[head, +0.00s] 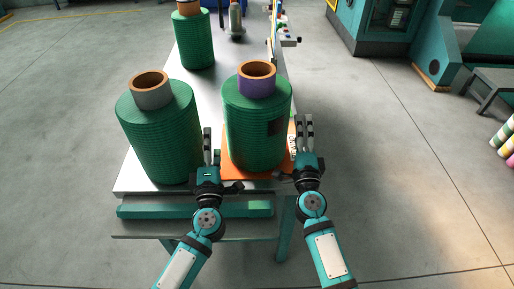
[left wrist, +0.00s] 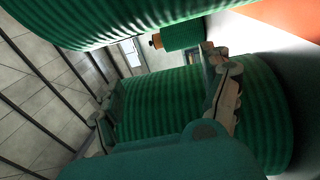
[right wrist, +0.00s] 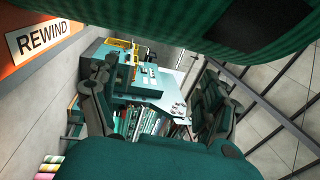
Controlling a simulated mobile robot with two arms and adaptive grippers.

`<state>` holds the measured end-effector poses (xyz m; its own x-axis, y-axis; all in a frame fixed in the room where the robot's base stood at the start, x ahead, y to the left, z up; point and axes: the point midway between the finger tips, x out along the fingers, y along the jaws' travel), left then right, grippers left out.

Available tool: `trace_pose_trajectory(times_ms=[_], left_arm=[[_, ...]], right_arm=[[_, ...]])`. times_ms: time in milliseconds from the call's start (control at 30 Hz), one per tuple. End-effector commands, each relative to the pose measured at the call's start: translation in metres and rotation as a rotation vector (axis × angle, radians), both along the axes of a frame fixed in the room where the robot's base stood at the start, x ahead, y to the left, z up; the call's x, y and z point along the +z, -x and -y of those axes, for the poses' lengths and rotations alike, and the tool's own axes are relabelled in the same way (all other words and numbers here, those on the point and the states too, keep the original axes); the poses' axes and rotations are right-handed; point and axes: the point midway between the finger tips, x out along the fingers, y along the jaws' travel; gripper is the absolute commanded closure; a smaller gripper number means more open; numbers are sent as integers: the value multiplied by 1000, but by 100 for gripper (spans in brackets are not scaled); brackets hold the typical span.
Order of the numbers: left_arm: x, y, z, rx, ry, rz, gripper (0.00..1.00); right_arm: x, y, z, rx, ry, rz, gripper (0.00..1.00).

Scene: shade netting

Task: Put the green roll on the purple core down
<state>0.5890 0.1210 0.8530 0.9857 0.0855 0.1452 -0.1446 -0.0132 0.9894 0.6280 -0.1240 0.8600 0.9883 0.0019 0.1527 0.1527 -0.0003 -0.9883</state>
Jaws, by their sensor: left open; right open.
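The green roll on the purple core (head: 257,88) stands upright on the orange pad (head: 232,174) at the table's near right; its underside is hidden. My left gripper (head: 212,145) is open in the gap between this roll and the green roll on the grey core (head: 158,140). My right gripper (head: 306,130) is open just right of the purple-core roll. Neither gripper holds anything. In the right wrist view the purple-core roll (right wrist: 180,20) fills the top, with a dark patch. In the left wrist view it (left wrist: 110,20) also lies along the top, and the grey-core roll shows behind the fingers.
Another green roll (head: 194,42) with an orange-brown core stands at the table's far end. The pad bears a REWIND label (right wrist: 43,38). A teal machine (head: 380,25) and a small grey table (head: 490,85) stand right. The floor between is clear.

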Motion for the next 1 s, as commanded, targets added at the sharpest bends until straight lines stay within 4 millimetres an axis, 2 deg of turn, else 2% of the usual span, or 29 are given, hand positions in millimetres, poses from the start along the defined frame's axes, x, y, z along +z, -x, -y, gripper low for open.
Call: trace_pose_trajectory(times_ms=[100, 300, 433, 567, 667, 1000], left_arm=[[-5, 28, 2, -1, 2, -4, 19], [-10, 64, 5, -1, -1, -2, 19], [-12, 77, 7, -1, -1, -1, 19], [-12, 82, 7, 0, 0, 0, 19], [-12, 82, 7, 0, 0, 0, 19], [-12, 82, 7, 0, 0, 0, 19]], right_arm=[[0, 0, 0, 0, 0, 0, 19], [0, 0, 0, 0, 0, 0, 19], [0, 0, 0, 0, 0, 0, 19], [-1, 5, 0, 0, 0, -1, 19], [-4, 18, 0, 0, 0, -2, 19], [-15, 88, 0, 2, 3, -3, 19]])
